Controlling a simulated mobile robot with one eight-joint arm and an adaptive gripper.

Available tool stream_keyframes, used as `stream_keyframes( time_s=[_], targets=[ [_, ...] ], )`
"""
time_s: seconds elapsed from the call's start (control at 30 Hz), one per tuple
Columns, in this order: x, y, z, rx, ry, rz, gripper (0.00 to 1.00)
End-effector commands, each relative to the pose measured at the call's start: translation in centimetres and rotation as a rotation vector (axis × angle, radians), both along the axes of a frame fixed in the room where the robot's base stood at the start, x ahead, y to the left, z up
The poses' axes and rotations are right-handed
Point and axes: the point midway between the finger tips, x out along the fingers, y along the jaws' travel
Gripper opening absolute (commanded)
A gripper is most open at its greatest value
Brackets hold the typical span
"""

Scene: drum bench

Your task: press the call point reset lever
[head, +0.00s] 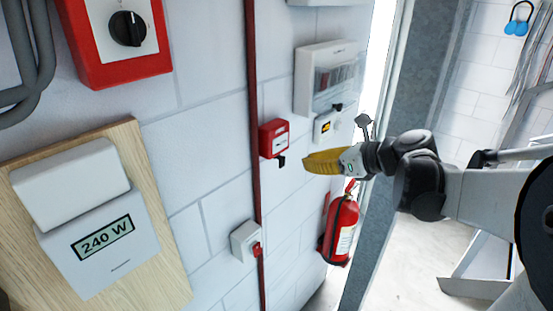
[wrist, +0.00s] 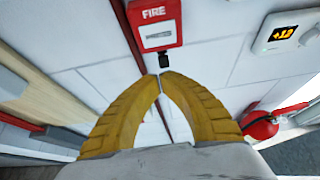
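The call point is a small red box (head: 267,141) on the white block wall, with a white front plate. In the wrist view the box (wrist: 154,10) reads FIRE. Its black reset lever (head: 282,161) hangs from its lower edge; it also shows in the wrist view (wrist: 164,60), just beyond my fingertips. My gripper (head: 306,163) has yellow fingers, and its tips (wrist: 161,75) meet with nothing seen between them. In the head view the tips are a short way right of the lever, at about its height. I cannot tell whether they touch it.
A dark red conduit (head: 254,100) runs down the wall beside the call point. A small display unit (head: 324,127) and a clear-fronted box (head: 328,78) are to the right. A red fire extinguisher (head: 341,228) hangs below my gripper. A grey socket (head: 243,240) is lower left.

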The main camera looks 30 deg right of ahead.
Motion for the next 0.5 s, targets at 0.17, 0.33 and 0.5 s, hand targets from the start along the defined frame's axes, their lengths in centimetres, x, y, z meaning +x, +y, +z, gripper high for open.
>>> stream_keyframes(
  time_s=[0.17, 0.33, 0.5],
  targets=[
    [-1.5, -0.6, 1.6, 0.000, 0.000, -0.002, 0.00],
    [-1.8, -0.8, 2.0, 0.000, 0.000, 0.000, 0.00],
    [-1.8, -0.8, 1.9, 0.000, 0.000, 0.000, 0.00]
  ],
)
